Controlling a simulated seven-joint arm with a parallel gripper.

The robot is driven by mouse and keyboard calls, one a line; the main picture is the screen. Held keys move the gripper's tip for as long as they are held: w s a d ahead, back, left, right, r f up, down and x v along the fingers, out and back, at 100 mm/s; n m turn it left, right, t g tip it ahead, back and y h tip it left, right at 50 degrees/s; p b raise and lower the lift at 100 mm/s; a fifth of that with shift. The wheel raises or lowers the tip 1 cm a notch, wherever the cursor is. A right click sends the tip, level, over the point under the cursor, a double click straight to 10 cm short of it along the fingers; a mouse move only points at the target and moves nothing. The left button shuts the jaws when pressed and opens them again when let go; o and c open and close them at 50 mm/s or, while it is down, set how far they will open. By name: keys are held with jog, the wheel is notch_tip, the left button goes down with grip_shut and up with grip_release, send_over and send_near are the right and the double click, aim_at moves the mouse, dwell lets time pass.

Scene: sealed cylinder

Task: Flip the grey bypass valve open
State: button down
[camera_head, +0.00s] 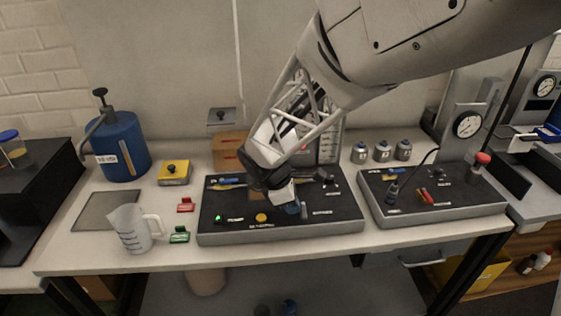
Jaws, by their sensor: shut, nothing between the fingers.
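The black-topped control panel (345,222) lies on the bench in front of me. A small grey upright piece (304,211), which looks like the grey bypass valve's lever, stands near its front edge, just left of a white label that is too small to read surely. My gripper (287,200) is shut and empty. It hangs low over the middle of the panel, just left of the grey piece. I cannot tell whether they touch. A small blue part (292,208) shows beside the fingertips. My gripper hides the panel's middle.
A yellow knob (261,217) and a lit green lamp (218,218) are left on the panel. A second panel (440,208) stands right, with metal canisters (382,151) behind.

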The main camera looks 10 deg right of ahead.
jog(key=shift+a, duration=0.5)
jog(key=shift+w+a, duration=0.15)
jog(key=shift+a, duration=0.85)
jog(key=v, duration=1)
jog(key=shift+d, duration=0.15)
jog(key=s+d+r+m+t+y, duration=0.1)
jog(key=s+d+r+m+y, duration=0.1)
jog(key=s+d+m, duration=0.5)
jog(key=s+d+r+m+t+y, duration=0.2)
jog(key=s+d+r+m, duration=0.2)
jog(key=s+d+m, duration=0.4)
jog(key=shift+s+m, duration=1.1)
jog(key=shift+s, duration=2.4)
jog(key=c, duration=1.8)
grip_release()
jog(key=shift+d, duration=0.1)
